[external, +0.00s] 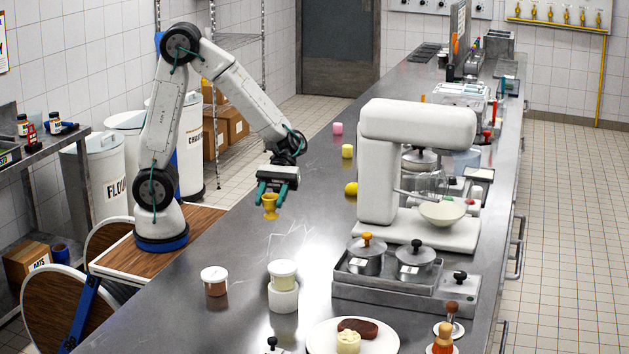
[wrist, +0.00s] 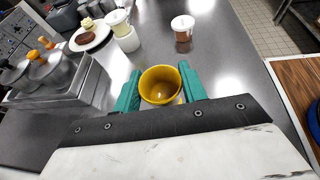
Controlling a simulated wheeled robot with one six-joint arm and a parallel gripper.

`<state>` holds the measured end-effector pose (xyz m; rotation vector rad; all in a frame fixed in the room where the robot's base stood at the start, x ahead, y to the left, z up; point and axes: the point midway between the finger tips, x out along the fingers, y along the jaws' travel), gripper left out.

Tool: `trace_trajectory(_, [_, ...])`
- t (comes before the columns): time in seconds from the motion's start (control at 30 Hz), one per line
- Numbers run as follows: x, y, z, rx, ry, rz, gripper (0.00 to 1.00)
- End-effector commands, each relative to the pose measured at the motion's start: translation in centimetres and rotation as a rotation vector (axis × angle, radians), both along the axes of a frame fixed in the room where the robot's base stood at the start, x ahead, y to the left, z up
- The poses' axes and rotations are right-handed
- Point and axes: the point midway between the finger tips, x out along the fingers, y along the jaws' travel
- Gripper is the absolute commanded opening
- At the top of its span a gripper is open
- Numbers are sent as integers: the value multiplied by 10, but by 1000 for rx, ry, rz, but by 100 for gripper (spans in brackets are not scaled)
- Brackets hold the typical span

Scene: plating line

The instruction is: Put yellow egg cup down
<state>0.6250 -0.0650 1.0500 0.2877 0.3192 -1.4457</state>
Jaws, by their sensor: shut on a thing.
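The yellow egg cup (external: 270,206) is upright between the green fingers of my gripper (external: 271,190). It hangs over the steel counter (external: 237,290); whether its foot touches the counter I cannot tell for sure, but it looks held above it. In the wrist view I look into the open, empty bowl of the egg cup (wrist: 160,85), with a green finger of my gripper (wrist: 160,92) on each side. My gripper is shut on the cup.
A brown jar (external: 215,281) and stacked white tubs (external: 283,287) stand nearer the camera. A plate (external: 318,343) holds food. A white mixer (external: 377,180) and a tray of lidded pots (external: 345,286) stand to the right. A yellow ball (external: 351,188) lies beyond. Bare counter surrounds my gripper.

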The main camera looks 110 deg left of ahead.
Motion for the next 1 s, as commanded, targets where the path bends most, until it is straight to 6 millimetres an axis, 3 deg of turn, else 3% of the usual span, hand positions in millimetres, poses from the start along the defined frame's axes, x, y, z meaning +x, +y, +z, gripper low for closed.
trace_trajectory(0.17, [0,0,16,0,-3,0,19])
trace_trajectory(0.67, [0,0,123,2,-4,-3,19])
trace_trajectory(1.0, [-14,-31,80,-1,5,-376,19])
